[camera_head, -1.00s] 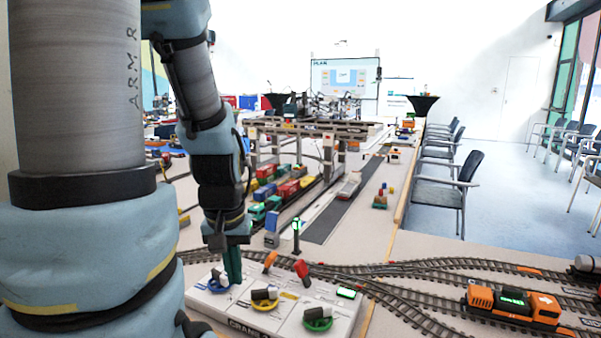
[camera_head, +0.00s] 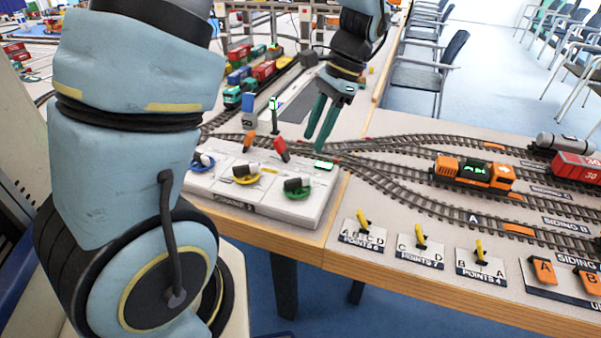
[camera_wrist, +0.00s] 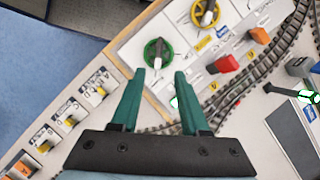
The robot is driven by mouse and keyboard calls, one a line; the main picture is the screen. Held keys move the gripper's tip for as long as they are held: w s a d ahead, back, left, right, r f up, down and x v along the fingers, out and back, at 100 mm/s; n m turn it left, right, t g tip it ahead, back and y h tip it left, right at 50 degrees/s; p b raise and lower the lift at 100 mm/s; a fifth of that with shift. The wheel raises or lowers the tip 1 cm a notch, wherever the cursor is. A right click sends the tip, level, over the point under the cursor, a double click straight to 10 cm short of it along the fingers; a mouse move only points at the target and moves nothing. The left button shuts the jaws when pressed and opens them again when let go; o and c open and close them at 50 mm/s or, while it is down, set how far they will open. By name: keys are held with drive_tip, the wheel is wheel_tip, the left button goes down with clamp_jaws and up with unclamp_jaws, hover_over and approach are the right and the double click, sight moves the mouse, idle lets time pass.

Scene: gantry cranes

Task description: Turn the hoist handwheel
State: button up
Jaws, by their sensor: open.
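The white crane control panel (camera_head: 262,200) carries three handwheels in a row: blue (camera_head: 202,161), yellow (camera_head: 246,174) and green (camera_head: 297,188). I cannot read which one is labelled hoist. My gripper (camera_head: 314,144) has green fingers, spread apart and empty, pointing down above the panel's back right part. In the wrist view, the green handwheel (camera_wrist: 158,53) shows just beyond the fingertips (camera_wrist: 160,74), between and ahead of them. The yellow handwheel (camera_wrist: 205,12) is farther off, partly cut by the top edge. The gripper touches no wheel.
An orange lever (camera_head: 249,141) and a red lever (camera_head: 280,149) stand up behind the wheels, near a lit green display (camera_head: 324,165). A signal post (camera_head: 274,115) rises behind. Tracks with an orange locomotive (camera_head: 473,173) lie right; points levers (camera_head: 420,240) sit in front.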

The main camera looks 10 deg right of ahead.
sight(299, 178)
drive_tip(key=x, duration=0.5)
drive_tip(key=p+x, duration=0.1)
drive_tip(key=x, duration=0.4)
drive_tip(key=shift+d+f, duration=0.1)
drive_tip(key=shift+f, duration=0.3)
clamp_jaws()
